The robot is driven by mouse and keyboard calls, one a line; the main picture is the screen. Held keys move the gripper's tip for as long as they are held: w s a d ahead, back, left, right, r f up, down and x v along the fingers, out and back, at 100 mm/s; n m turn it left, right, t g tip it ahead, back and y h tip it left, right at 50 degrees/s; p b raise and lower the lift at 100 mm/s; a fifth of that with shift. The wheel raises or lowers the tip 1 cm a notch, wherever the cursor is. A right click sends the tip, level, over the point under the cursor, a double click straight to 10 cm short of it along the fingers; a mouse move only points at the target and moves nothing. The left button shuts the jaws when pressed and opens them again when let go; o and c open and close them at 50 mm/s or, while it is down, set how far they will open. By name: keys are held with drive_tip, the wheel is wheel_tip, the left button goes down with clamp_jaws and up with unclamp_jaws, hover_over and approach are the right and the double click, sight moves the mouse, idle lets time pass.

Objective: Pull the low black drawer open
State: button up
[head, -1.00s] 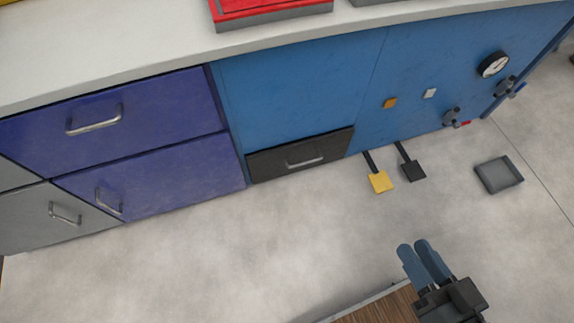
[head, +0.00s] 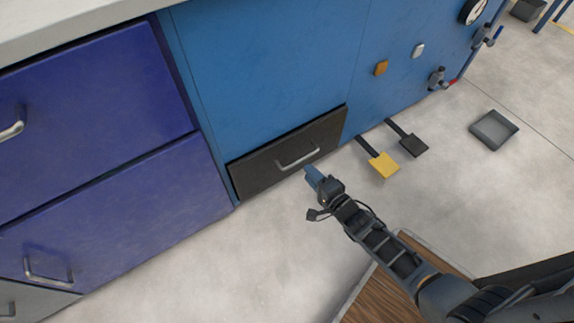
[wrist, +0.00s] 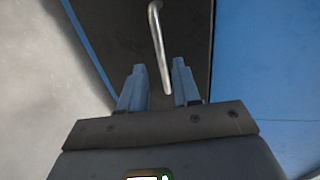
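The low black drawer (head: 262,166) is set at the bottom of the blue cabinet front and looks shut. Its silver bar handle (head: 298,158) is on its front; the handle also shows in the wrist view (wrist: 157,45). My gripper (head: 311,174) is just in front of the drawer, near the handle's right end. In the wrist view my gripper (wrist: 160,82) is open, its two blue fingers apart. The lower end of the handle appears between the fingers there; I cannot tell whether they touch it.
A yellow pedal (head: 384,165) and a black pedal (head: 412,146) stick out right of the drawer. A grey tray (head: 494,130) lies on the floor further right. Purple drawers (head: 120,225) with handles are at left. The floor before the black drawer (head: 255,235) is clear.

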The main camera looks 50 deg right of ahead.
sight(298, 160)
drive_tip(key=b+x, duration=0.2)
drive_tip(key=x, duration=0.5)
drive_tip(key=shift+w+d, duration=0.1)
drive_tip(key=shift+w, duration=0.15)
clamp_jaws()
idle(0.3)
